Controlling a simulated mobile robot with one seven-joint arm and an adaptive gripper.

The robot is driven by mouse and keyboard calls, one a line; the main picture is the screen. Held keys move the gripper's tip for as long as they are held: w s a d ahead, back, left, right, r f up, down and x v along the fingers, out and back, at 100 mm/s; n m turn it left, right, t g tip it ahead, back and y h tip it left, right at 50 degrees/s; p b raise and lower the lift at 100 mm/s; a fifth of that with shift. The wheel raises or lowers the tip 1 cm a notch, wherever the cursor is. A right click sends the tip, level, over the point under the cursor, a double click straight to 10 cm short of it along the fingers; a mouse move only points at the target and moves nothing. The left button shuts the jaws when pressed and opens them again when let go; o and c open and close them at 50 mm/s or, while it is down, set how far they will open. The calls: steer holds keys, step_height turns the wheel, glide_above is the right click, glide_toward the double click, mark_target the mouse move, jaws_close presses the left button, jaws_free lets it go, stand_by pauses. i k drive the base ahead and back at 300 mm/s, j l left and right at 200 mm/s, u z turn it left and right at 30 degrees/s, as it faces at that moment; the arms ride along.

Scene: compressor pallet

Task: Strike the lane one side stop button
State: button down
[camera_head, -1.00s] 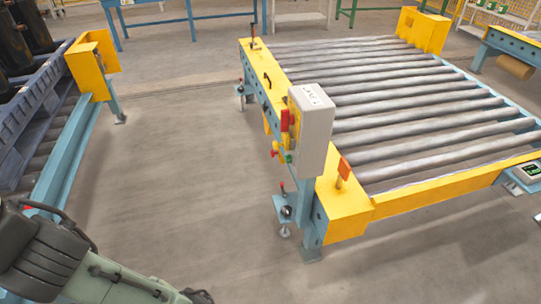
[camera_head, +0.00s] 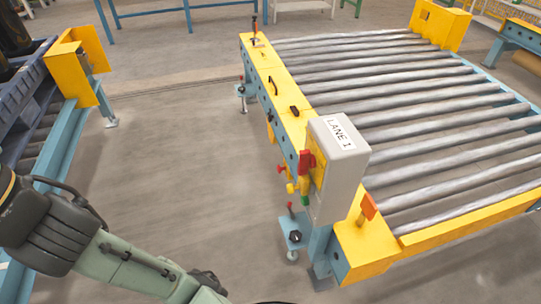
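A light grey control box (camera_head: 338,180) labelled "LANE 1" is mounted at the near left corner of the roller conveyor (camera_head: 268,70). On its left side is a yellow panel (camera_head: 317,172) with a red block (camera_head: 305,160) beside it. A small red button-like part (camera_head: 281,169) sticks out to the left, with a yellow part (camera_head: 291,187) and a green part (camera_head: 305,200) below. Which red part is the side stop button I cannot tell for sure. My arm reaches in from the lower left, well apart from the box. My gripper's fingers are not in view.
An orange-red piece (camera_head: 368,206) stands on the conveyor's near yellow corner. At left stands another conveyor with a yellow end bracket (camera_head: 75,60). The floor (camera_head: 190,150) between them is clear.

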mark_target(279, 168)
steer(key=i+j, duration=0.2)
steer(key=i, duration=0.25)
steer(key=i+j+z, duration=0.1)
steer(key=i, duration=0.35)
steer(key=i+j, duration=0.25)
steer(key=i, duration=0.15)
steer(key=i+z, duration=0.05)
